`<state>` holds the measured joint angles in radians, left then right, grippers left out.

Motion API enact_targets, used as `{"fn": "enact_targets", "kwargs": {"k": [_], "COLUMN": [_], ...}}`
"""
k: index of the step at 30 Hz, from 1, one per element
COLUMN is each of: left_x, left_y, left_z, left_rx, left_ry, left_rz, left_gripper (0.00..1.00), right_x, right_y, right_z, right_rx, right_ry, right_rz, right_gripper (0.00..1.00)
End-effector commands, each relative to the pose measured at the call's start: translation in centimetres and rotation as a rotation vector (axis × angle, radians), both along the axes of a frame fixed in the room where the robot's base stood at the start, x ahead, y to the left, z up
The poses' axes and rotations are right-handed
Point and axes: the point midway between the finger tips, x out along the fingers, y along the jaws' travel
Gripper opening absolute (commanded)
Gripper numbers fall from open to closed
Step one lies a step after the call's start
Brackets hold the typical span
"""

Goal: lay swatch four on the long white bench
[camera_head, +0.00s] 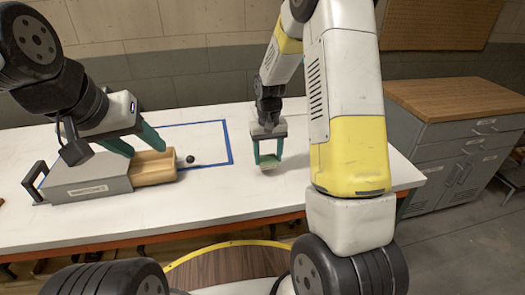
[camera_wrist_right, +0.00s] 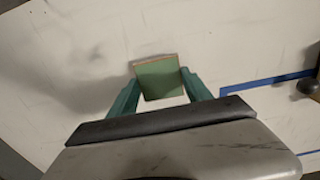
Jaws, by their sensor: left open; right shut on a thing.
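A small green square swatch with a tan edge (camera_wrist_right: 159,79) is held between the teal fingers of my right gripper (camera_wrist_right: 160,92). No number on it can be read. In the head view, my right gripper (camera_head: 268,158) points down over the long white bench (camera_head: 255,195), right of the blue outline, with the swatch (camera_head: 269,166) low between its fingertips. I cannot tell whether the swatch touches the bench. My left gripper (camera_head: 147,151) is open at the wooden drawer (camera_head: 154,170) of the grey box (camera_head: 88,184); whether it touches the drawer is unclear.
A blue tape outline (camera_head: 230,145) marks the bench behind the box. A dark round knob (camera_head: 190,159) is at the drawer's right end. The bench between drawer and right gripper is clear. A grey cabinet with a wooden top (camera_head: 455,105) stands right of the bench.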

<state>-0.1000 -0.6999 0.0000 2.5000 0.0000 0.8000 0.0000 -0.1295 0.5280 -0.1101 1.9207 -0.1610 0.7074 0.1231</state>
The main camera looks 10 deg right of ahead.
Motion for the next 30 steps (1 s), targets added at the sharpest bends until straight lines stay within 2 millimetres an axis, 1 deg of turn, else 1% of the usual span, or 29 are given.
{"fn": "enact_targets", "kwargs": {"k": [6, 9, 12, 23, 24, 27, 30], "left_x": [0.0, 0.0, 0.0, 0.0, 0.0, 0.0, 0.0], "left_y": [0.0, 0.0, 0.0, 0.0, 0.0, 0.0, 0.0], "left_z": [0.0, 0.0, 0.0, 0.0, 0.0, 0.0, 0.0], "left_rx": [0.000, 0.000, 0.000, 0.000, 0.000, 0.000, 0.000], "left_ry": [0.000, 0.000, 0.000, 0.000, 0.000, 0.000, 0.000], "left_rz": [0.000, 0.000, 0.000, 0.000, 0.000, 0.000, 0.000], "left_gripper": [0.49, 0.49, 0.49, 0.49, 0.49, 0.49, 0.49], "right_x": [1.1, 0.8, 0.9, 0.9, 0.9, 0.9, 0.9], "right_y": [-1.4, -1.2, -1.2, -1.2, -1.2, -1.2, -1.2], "right_z": [-0.4, -2.3, -3.6, -3.9, -4.0, -3.9, -3.9], "right_rx": [0.000, 0.000, 0.000, 0.000, 0.000, 0.000, 0.000], "right_ry": [0.001, 0.005, 0.003, 0.001, 0.000, 0.000, 0.000], "right_rz": [-0.002, 0.000, 0.000, 0.000, 0.000, 0.000, 0.000], "right_gripper": [0.18, 0.18, 0.18, 0.18, 0.61, 0.79, 0.79]}}
